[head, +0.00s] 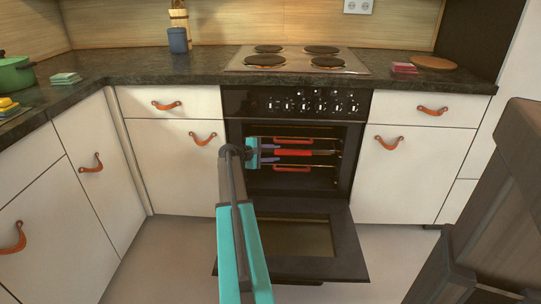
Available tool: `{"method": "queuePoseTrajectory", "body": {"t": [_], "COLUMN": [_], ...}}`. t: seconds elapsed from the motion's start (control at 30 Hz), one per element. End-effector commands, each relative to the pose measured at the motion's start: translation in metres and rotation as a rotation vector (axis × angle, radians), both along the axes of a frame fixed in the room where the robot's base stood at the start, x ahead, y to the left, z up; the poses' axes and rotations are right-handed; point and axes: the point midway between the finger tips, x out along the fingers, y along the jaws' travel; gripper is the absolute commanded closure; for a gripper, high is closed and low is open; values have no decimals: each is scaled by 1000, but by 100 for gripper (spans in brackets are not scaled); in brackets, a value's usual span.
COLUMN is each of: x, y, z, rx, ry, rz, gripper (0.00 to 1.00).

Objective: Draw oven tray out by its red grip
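The oven (296,104) stands in the middle with its door (345,243) folded down open. Inside, a bright red grip (308,153) runs level across the middle of the cavity. Thinner orange-red bars show above it (300,139) and below it (283,168). The tray itself is too dark to make out clearly. My gripper (271,153) is at the oven mouth, at the left end of the red grip. Contact with the grip cannot be told.
My arm reaches over the lowered door. White cabinets with leather pulls flank the oven. A dark wooden piece (490,215) stands at the front right. The hob (298,60), a blue cup (178,40) and a green pot (15,74) are on the counter. Grey floor is free at left.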

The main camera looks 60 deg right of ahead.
Motion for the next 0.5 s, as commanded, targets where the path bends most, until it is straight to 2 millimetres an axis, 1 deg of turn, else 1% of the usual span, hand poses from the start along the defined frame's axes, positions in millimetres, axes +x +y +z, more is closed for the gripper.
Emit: {"method": "queuePoseTrajectory", "body": {"t": [0.03,0.5], "x": [-3,-29], "y": [-7,-58], "z": [-4,-27], "rx": [0,0], "ry": [1,0], "rz": [-2,-2], "gripper": [67,67]}}
